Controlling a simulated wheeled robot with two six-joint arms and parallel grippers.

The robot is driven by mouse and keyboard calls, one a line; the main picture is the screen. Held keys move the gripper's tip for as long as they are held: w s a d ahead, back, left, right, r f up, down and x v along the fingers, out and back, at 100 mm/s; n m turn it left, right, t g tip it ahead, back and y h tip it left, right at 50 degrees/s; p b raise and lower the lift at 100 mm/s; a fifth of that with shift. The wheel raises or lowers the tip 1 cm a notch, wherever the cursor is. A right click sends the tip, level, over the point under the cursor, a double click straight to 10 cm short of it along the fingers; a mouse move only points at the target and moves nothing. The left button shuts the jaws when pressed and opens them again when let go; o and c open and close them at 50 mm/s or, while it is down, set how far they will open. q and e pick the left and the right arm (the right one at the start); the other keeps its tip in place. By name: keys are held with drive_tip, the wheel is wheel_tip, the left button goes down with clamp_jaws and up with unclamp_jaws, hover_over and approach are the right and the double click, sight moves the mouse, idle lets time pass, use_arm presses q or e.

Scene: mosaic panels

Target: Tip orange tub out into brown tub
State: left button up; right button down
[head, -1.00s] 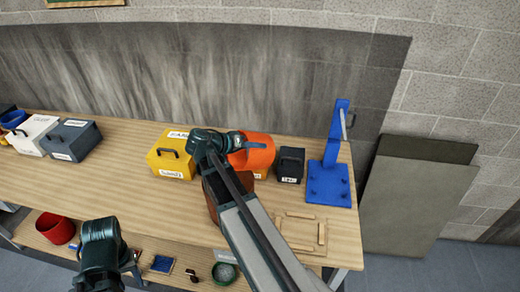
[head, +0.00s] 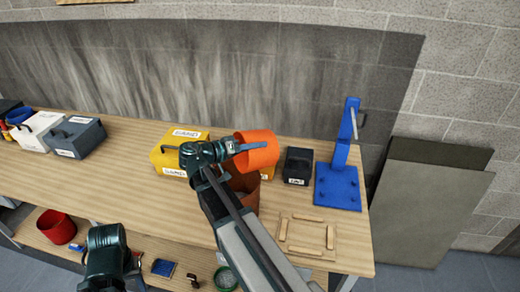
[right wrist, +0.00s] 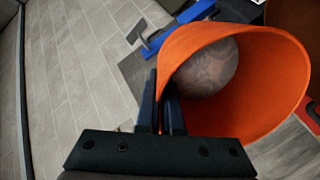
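The orange tub (head: 260,150) is held tilted in the air by my right gripper (head: 240,147), whose fingers pinch its wall. The right wrist view shows the gripper (right wrist: 165,105) shut on the wall of the orange tub (right wrist: 265,95). A brown rounded surface (right wrist: 207,65) shows inside it; I cannot tell whether it is contents or the bottom. The brown tub (head: 247,195) stands on the table just below and nearer than the orange tub, partly hidden by my right arm. Its inside is mostly hidden. My left gripper (head: 118,272) is low at the front left, fingers unclear.
A yellow box (head: 170,162) is to the left and a black box (head: 298,165) to the right. A blue stand (head: 338,180) and a wooden frame (head: 305,235) occupy the right end. Grey and white boxes stand far left. The table's left middle is clear.

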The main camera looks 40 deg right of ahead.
drive_tip(key=shift+w+a+f+g+h+b, duration=0.15)
drive_tip(key=shift+a+h+b, duration=0.55)
drive_tip(key=shift+b, duration=0.65)
drive_tip(key=shift+w+a+f+g+h+b, duration=0.15)
drive_tip(key=shift+a+h+b, duration=0.55)
drive_tip(key=shift+b, duration=0.7)
drive_tip(key=shift+w+a+f+h+b, duration=0.15)
drive_tip(key=shift+a+h+b, duration=0.55)
drive_tip(key=shift+b, duration=0.65)
drive_tip(key=shift+w+a+r+h+b, duration=0.1)
drive_tip(key=shift+a+h+b, duration=0.45)
drive_tip(key=shift+b, duration=0.35)
drive_tip(key=shift+w+a+r+h+b, duration=0.1)
drive_tip(key=shift+a+h+b, duration=0.4)
drive_tip(key=shift+b, duration=0.4)
drive_tip(key=shift+a, duration=0.15)
